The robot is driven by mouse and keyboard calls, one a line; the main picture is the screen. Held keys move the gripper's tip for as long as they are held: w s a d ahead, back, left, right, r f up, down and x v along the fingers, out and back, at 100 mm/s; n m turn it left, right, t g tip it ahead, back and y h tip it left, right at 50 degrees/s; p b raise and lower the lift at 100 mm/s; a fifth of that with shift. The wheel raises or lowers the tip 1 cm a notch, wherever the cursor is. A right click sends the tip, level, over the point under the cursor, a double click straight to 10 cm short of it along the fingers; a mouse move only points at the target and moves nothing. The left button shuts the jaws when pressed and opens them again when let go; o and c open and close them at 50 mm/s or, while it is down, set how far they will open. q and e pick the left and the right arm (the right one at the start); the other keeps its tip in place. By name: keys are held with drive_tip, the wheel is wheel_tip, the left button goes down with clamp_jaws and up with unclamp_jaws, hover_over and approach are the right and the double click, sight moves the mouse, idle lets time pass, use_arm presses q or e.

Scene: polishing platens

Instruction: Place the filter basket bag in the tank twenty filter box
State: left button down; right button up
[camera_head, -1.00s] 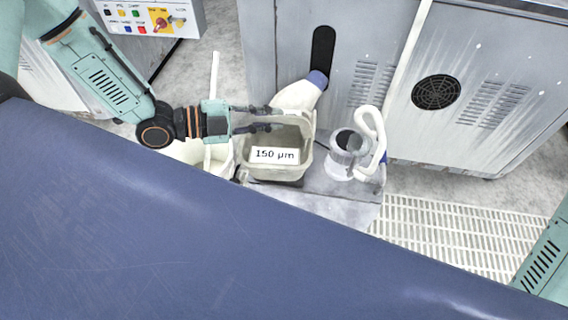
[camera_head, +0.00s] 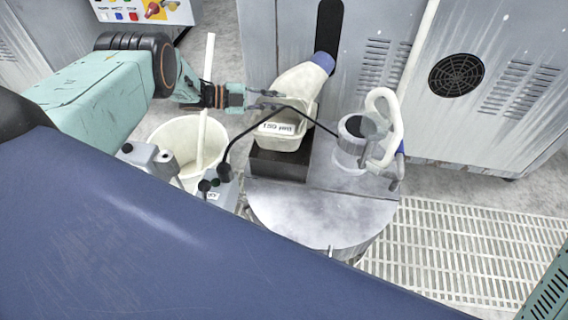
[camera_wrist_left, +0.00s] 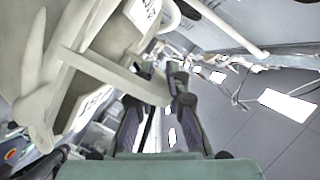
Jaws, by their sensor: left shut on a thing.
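In the head view, the pale filter basket bag (camera_head: 290,138) with a "150 µm" label hangs tilted at my left gripper (camera_head: 272,98). The gripper is shut on the basket's handle, on the side away from the label. A dark box (camera_head: 278,165), seemingly the filter box, shows just below the basket on the grey tank top (camera_head: 318,218). I cannot tell whether the basket touches it. In the left wrist view, the pale handle (camera_wrist_left: 110,75) crosses to between the fingers of my left gripper (camera_wrist_left: 158,110). My right gripper is out of view.
A white pipe with a blue collar (camera_head: 302,78) comes down just behind the basket. A pump with a white hose (camera_head: 358,140) stands to the right. A white bucket (camera_head: 170,135) stands left. A black cable (camera_head: 233,150) runs beside the basket. Floor grating (camera_head: 460,245) lies right.

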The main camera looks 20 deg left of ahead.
sight(277, 117)
use_arm(q)
drive_tip(key=shift+d+f, duration=0.15)
drive_tip(key=shift+d, duration=0.05)
drive_tip(key=f+b, duration=0.2)
drive_tip(key=f, duration=0.1)
drive_tip(key=f+b, duration=0.1)
drive_tip(key=f, duration=0.1)
drive_tip(key=shift+w+d+f, duration=0.1)
drive_tip(key=shift+w+d, duration=0.1)
drive_tip(key=shift+w, duration=0.05)
drive_tip(key=shift+a+f+b, duration=0.1)
drive_tip(key=shift+f+b, duration=0.45)
drive_tip(key=shift+b, duration=0.15)
drive_tip(key=shift+f+g, duration=0.3)
wheel_tip(277, 117, down, 3)
drive_tip(key=b, duration=0.2)
drive_tip(key=shift+r+b, duration=0.15)
drive_tip(key=shift+b, duration=0.15)
drive_tip(key=shift+f, duration=0.35)
drive_tip(key=shift+r, duration=0.1)
